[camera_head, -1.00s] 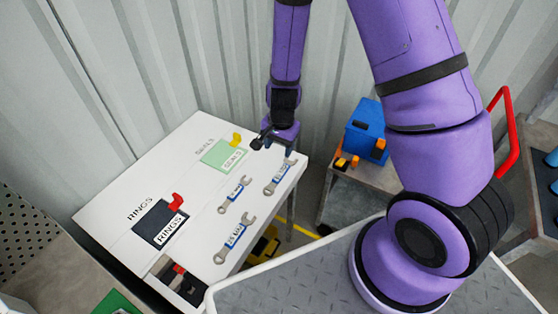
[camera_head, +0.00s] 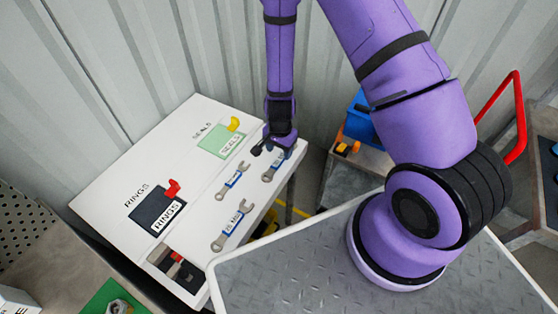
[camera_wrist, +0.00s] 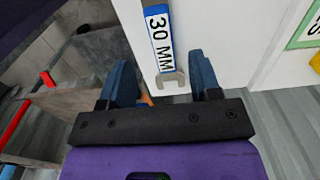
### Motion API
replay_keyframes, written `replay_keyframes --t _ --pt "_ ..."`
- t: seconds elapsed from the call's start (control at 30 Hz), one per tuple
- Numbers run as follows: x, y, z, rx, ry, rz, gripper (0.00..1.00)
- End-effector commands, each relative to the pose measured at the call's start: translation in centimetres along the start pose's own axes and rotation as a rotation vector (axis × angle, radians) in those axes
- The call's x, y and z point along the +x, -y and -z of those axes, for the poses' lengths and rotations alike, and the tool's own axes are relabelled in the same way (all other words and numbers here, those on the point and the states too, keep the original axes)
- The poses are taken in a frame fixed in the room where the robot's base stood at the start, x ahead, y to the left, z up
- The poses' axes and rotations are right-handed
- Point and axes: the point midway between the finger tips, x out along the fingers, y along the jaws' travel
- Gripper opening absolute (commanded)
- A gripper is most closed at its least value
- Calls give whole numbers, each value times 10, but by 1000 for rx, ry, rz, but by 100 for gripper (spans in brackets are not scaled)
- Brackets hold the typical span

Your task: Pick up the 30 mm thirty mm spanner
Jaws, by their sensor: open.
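The 30 mm spanner (camera_wrist: 158,34) is grey with a blue-edged "30 MM" label, lying on the white table top. In the wrist view its open jaw end lies near the gap between my two dark blue fingers. My gripper (camera_wrist: 160,62) is open and empty, with one finger on either side of that end; I cannot tell the exact height above it. In the head view my gripper (camera_head: 276,146) is over the far end of the spanner nearest the table's right edge (camera_head: 270,170), and partly hides it.
Two other labelled spanners lie on the table, a middle one (camera_head: 232,182) and a larger one (camera_head: 232,226). A green seals panel (camera_head: 222,141) and a dark rings panel (camera_head: 158,212) are to the left. A blue box (camera_head: 358,120) stands on a side table beyond the right edge.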

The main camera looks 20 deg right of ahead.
Motion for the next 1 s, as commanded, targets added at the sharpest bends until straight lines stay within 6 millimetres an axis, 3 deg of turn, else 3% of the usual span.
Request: replay_keyframes --t 0.33,0.67,0.7,0.93,1.0 --pt "41 2 0 0 1 -1 57" --pt "47 3 0 -1 0 0 57" --pt "47 3 0 -1 0 0 55" --pt "47 3 0 -1 0 0 2" --pt "47 3 0 -1 0 0 0"
